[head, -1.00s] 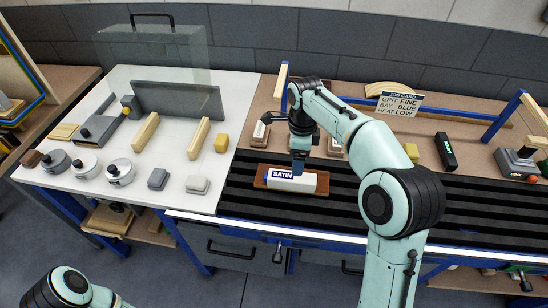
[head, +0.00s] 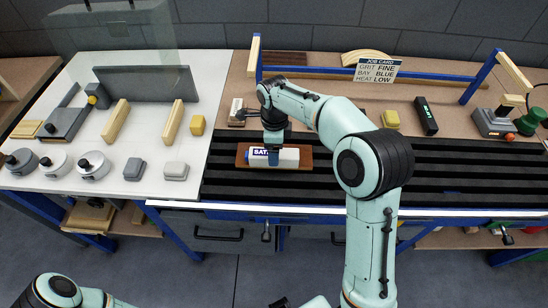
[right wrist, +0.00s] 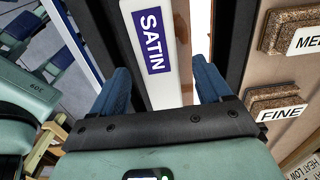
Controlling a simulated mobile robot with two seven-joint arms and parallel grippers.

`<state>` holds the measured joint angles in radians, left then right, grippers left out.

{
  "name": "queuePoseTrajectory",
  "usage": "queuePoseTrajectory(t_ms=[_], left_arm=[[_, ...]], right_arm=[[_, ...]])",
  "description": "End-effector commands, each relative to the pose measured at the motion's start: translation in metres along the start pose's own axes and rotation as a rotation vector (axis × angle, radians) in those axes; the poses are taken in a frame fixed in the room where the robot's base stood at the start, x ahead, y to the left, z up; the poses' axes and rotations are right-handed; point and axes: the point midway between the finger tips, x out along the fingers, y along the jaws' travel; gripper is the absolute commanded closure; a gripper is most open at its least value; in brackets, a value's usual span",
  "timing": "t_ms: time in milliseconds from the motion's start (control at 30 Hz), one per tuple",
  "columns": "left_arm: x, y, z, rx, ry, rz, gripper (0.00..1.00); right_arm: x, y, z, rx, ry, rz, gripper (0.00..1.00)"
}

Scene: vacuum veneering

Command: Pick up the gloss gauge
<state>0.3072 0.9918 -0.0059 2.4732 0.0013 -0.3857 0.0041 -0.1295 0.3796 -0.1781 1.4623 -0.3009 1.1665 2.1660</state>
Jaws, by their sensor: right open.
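The gloss gauge appears to be the white bar (head: 289,158) with a blue SATIN label. It lies on a brown panel (head: 306,159) on the black slatted bed. My right gripper (head: 272,160) is over the bar and covers part of its label in the head view. In the right wrist view, the two blue fingers of my right gripper (right wrist: 162,90) are apart, one on each side of the white bar (right wrist: 157,85). I cannot tell whether either finger touches it. My left arm shows only at the lower left of the head view, its gripper out of sight.
Sanding blocks marked FINE (right wrist: 279,108) and MED lie beside the bed. A blue-and-wood rail (head: 420,75) with a job card (head: 377,70) stands behind. A black device (head: 426,116) lies to the right. A white table (head: 150,150) on the left holds pucks and wooden strips.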

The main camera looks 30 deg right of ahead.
Motion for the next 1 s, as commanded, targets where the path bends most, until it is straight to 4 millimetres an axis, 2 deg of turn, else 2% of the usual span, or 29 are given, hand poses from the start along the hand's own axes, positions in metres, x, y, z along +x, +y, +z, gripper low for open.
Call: queuePoseTrajectory(t_ms=[100, 200, 433, 467, 633, 700, 1000], left_arm=[[0.003, -0.001, 0.001, -0.001, -0.002, -0.001, 1.00], [0.003, -0.002, 0.001, -0.001, -0.002, -0.001, 1.00], [0.003, -0.001, 0.001, -0.001, -0.002, -0.001, 1.00], [0.003, -0.001, 0.001, -0.001, -0.002, -0.001, 1.00], [0.003, -0.001, 0.001, -0.001, -0.002, -0.001, 1.00], [0.003, -0.001, 0.001, -0.001, -0.002, -0.001, 1.00], [0.002, -0.001, 0.001, 0.000, -0.001, -0.001, 1.00]], right_arm=[[0.019, 0.002, 0.000, 0.001, 0.002, 0.001, 0.22], [0.026, 0.002, 0.000, 0.000, 0.001, 0.001, 0.22], [0.027, 0.001, 0.001, 0.000, -0.001, -0.001, 0.22], [0.027, 0.001, 0.001, 0.000, 0.000, -0.001, 0.26], [0.027, 0.001, 0.000, 0.000, 0.000, -0.001, 0.81], [0.026, 0.001, 0.001, 0.000, -0.001, -0.002, 0.90], [0.023, 0.001, 0.001, 0.000, -0.001, -0.002, 0.90]])
